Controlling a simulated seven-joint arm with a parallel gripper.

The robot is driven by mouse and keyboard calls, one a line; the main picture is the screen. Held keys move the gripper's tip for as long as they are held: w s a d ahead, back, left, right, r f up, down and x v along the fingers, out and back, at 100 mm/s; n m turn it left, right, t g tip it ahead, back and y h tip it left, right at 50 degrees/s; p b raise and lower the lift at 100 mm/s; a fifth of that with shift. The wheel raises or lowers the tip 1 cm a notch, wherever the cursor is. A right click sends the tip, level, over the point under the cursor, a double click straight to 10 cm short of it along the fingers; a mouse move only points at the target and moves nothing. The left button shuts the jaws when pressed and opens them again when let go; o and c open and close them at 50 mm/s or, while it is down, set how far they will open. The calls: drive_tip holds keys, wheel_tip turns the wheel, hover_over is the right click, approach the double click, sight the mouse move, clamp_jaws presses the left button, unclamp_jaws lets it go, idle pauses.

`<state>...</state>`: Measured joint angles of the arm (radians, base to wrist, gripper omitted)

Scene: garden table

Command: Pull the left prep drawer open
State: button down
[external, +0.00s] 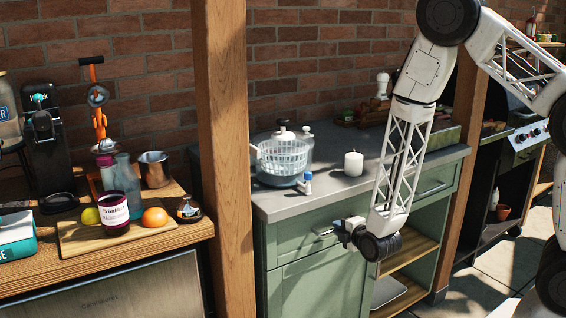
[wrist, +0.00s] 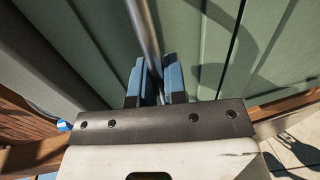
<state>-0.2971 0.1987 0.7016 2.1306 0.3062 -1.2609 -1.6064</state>
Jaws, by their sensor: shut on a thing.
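The left prep drawer (external: 291,251) is the upper left front of the green cabinet, under the grey counter. It looks level with the cabinet front, and no gap shows. Its metal bar handle (external: 325,232) is partly covered by my gripper (external: 340,232). In the wrist view the handle (wrist: 149,35) runs in from the top edge to between the blue fingertips of my gripper (wrist: 158,75). The fingers are closed around the bar. The green drawer front (wrist: 195,50) lies just beyond them.
A second green drawer (external: 437,196) with a bar handle is to the right, above open wooden shelves (external: 408,256). A salad spinner (external: 283,160), small bottle (external: 308,181) and white candle (external: 353,163) stand on the counter. A wooden post (external: 232,150) rises at the cabinet's left.

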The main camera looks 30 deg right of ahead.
drive_tip(key=f+v, duration=0.3)
drive_tip(key=v, duration=1.2)
drive_tip(key=s+f+v, duration=0.1)
drive_tip(key=f+v, duration=0.2)
drive_tip(key=v, duration=1.3)
drive_tip(key=shift+f, duration=0.2)
drive_tip(key=shift+s, duration=0.2)
drive_tip(key=c, duration=1.2)
unclamp_jaws()
drive_tip(key=shift+s, duration=0.25)
drive_tip(key=shift+v, duration=3.5)
